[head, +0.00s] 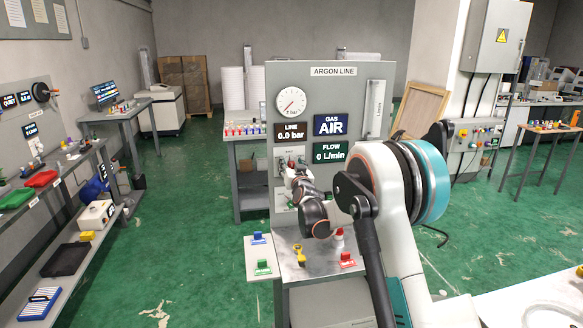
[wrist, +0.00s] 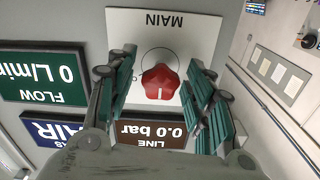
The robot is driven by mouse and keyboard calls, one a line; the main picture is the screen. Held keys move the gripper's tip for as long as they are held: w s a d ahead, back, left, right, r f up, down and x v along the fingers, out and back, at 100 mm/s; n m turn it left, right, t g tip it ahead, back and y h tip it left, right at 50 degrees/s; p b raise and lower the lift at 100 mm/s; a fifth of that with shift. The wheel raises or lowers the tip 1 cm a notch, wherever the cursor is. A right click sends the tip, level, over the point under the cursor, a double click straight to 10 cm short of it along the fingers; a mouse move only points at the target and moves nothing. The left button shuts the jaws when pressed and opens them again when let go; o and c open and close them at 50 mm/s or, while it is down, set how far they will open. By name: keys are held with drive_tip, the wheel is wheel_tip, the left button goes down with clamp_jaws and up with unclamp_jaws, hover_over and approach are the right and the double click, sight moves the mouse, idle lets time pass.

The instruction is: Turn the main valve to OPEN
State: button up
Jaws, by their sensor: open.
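The main valve is a red lobed knob (wrist: 160,82) on a white plate marked MAIN (wrist: 190,22), seen upside down in the wrist view. A pale mark on the knob points to the picture's bottom. I cannot read any OPEN marking. My gripper (wrist: 158,76) is open, with its green-padded fingers on either side of the knob; whether they touch it I cannot tell. In the head view my gripper and arm hide most of the valve. The panel (head: 362,78), headed ARGON LINE, reads LINE 0.0 bar (head: 290,133), GAS AIR (head: 331,125) and FLOW 0 L/min (head: 329,152).
A round gauge (head: 291,101) sits above the readouts, and a clear flow tube (head: 375,108) is at the panel's right. Green floor lies open to the left.

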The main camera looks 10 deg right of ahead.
drive_tip(key=c, duration=1.1)
drive_tip(key=shift+m, duration=0.4)
drive_tip(key=m+b, duration=0.1)
drive_tip(key=m, duration=0.4)
drive_tip(key=shift+m, duration=0.3)
drive_tip(key=m+b, duration=0.1)
drive_tip(key=m, duration=0.4)
drive_tip(key=shift+d, duration=0.1)
drive_tip(key=shift+m, duration=0.4)
